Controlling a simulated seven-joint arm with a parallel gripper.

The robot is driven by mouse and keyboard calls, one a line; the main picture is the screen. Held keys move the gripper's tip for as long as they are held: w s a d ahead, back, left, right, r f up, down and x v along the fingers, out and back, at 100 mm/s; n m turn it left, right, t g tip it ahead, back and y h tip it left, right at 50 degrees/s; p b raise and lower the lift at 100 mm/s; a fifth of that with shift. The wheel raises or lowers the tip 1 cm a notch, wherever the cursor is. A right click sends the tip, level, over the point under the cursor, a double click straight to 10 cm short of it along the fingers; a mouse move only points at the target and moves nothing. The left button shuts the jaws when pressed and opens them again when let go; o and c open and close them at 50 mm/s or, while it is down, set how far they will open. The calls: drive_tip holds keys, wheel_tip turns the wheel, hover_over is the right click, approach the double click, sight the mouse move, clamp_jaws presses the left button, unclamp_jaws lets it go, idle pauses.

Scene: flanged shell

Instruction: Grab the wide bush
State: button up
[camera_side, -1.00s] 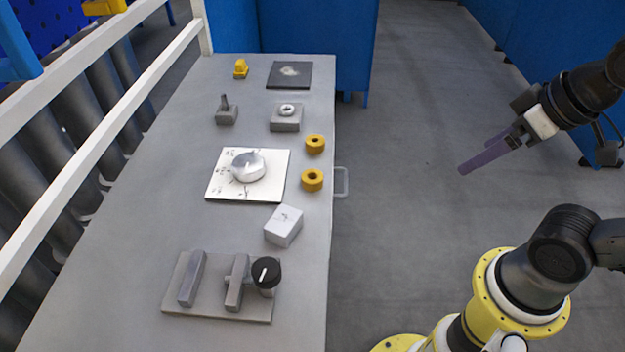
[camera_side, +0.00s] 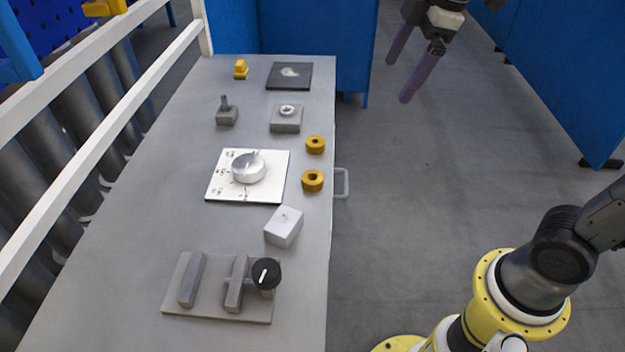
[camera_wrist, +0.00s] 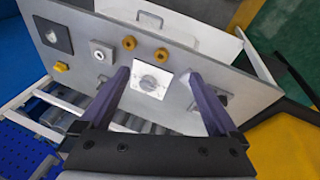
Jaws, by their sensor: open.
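Two yellow ring-shaped bushes stand apart near the right edge of the grey table. The farther bush (camera_side: 315,144) and the nearer bush (camera_side: 312,181) look alike; the nearer one seems slightly larger, but I cannot tell surely which is the wide one. In the wrist view, the farther bush (camera_wrist: 129,42) and nearer bush (camera_wrist: 161,54) lie beyond the fingertips. My gripper (camera_side: 398,81) is open and empty, with long purple fingers. It hangs up and right of the bushes in the side view, clear of the table. Both fingers also show in the wrist view (camera_wrist: 160,76).
A white plate (camera_side: 217,190) with a silver dial lies left of the nearer bush. A light grey box (camera_side: 283,227) sits nearer the camera, and a grey block with a ring (camera_side: 286,121) sits farther away. A handle (camera_side: 342,182) projects from the table's right side.

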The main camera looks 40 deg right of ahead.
drive_tip(key=w+a+f+n+g, duration=0.1)
drive_tip(key=w+a+f+n, duration=0.15)
drive_tip(key=w, duration=0.45)
drive_tip(key=n+g, duration=0.1)
drive_tip(key=g, duration=0.1)
approach(312, 171)
drive_tip(key=shift+g, duration=0.3)
drive_tip(key=shift+s+a+f, duration=0.15)
drive_tip(key=shift+a+f, duration=0.1)
drive_tip(key=shift+f, duration=1.2)
drive_tip(key=shift+s+a+f, duration=0.15)
drive_tip(key=shift+a+f, duration=0.1)
drive_tip(key=shift+f, duration=1.15)
drive_tip(key=shift+s+a+f, duration=0.15)
drive_tip(key=shift+a+f, duration=0.05)
drive_tip(key=shift+f, duration=1.25)
drive_tip(key=shift+c, duration=0.3)
drive_tip(key=shift+r, duration=0.1)
clamp_jaws()
